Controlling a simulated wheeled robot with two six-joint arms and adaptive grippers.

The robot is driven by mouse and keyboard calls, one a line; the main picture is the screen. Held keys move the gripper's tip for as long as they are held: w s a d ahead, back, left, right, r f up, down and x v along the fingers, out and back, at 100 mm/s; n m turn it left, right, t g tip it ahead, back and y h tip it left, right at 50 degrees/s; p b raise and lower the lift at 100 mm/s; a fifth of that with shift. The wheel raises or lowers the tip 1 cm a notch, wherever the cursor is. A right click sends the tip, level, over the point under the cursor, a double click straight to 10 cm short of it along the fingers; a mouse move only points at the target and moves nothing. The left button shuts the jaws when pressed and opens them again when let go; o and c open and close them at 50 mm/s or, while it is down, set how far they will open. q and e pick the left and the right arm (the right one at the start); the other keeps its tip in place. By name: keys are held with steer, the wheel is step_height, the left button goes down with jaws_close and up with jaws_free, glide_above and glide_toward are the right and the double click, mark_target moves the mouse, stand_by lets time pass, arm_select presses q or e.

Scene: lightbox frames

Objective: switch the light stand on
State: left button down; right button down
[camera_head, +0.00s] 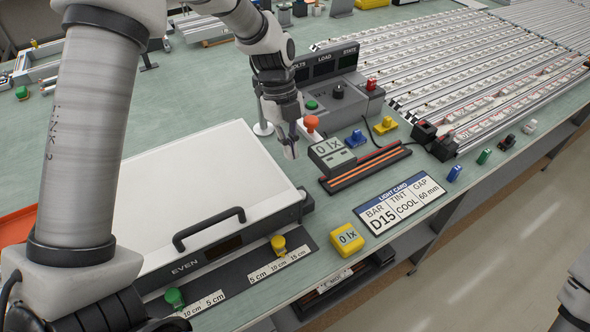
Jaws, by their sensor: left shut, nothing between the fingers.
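A grey control unit (345,75) with dark displays marked VOLTS, LOAD and STATE stands at the back centre of the bench. My left gripper (290,152) points down, shut and empty, in front of and left of the unit. No part is clearly labelled as the light stand. My right gripper is out of view.
A white-topped box marked EVEN (205,190), with a black handle, fills the front left. A light card (402,202) reads D15, COOL, 60 mm. Long light bars (470,70) cover the back right.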

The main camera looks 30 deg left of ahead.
arm_select(q)
steer(key=p+x, duration=0.2)
steer(key=x, duration=0.6)
steer(key=shift+d+f, duration=0.1)
steer(key=shift+f, duration=0.3)
steer(key=shift+w+f, duration=0.1)
steer(key=shift+f, duration=0.45)
steer(key=shift+d, duration=0.1)
step_height(320, 180, down, 2)
steer(key=b, duration=0.2)
steer(key=shift+b, duration=0.4)
steer(key=shift+s+r, duration=0.1)
steer(key=shift+s, duration=0.15)
steer(key=v, duration=0.8)
steer(key=shift+w, duration=0.3)
